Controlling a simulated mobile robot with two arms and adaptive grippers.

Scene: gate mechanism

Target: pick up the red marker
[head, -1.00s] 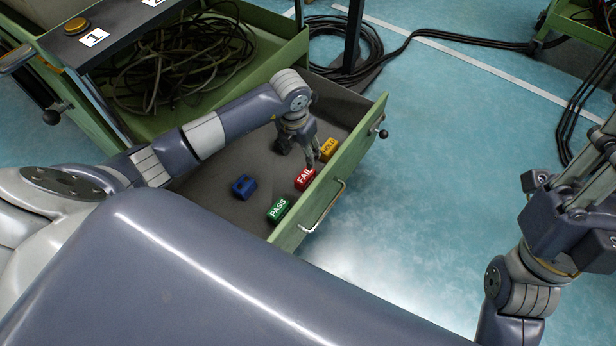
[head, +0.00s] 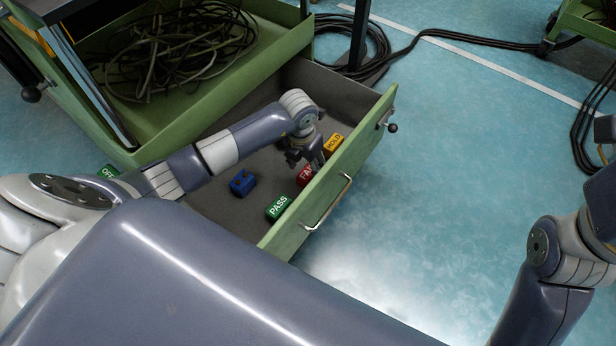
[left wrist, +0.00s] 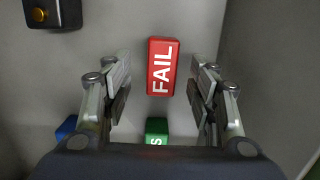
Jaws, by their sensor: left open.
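The red marker with white FAIL lettering (head: 304,177) lies in the open drawer near its front panel. My left gripper (head: 314,166) is above it and partly hides it in the head view. In the left wrist view the red marker (left wrist: 162,67) appears between the open fingers of the left gripper (left wrist: 162,82), with a gap on each side. The fingers do not visibly touch it. My right arm shows at the right edge of the head view, but its gripper is out of the picture.
A green PASS marker (head: 278,207), a yellow HOLD marker (head: 333,142) and a blue block (head: 242,182) lie nearby in the drawer. The green front panel (head: 335,180) stands close beside the red marker. A black box with an orange button (left wrist: 52,12) shows in the wrist view.

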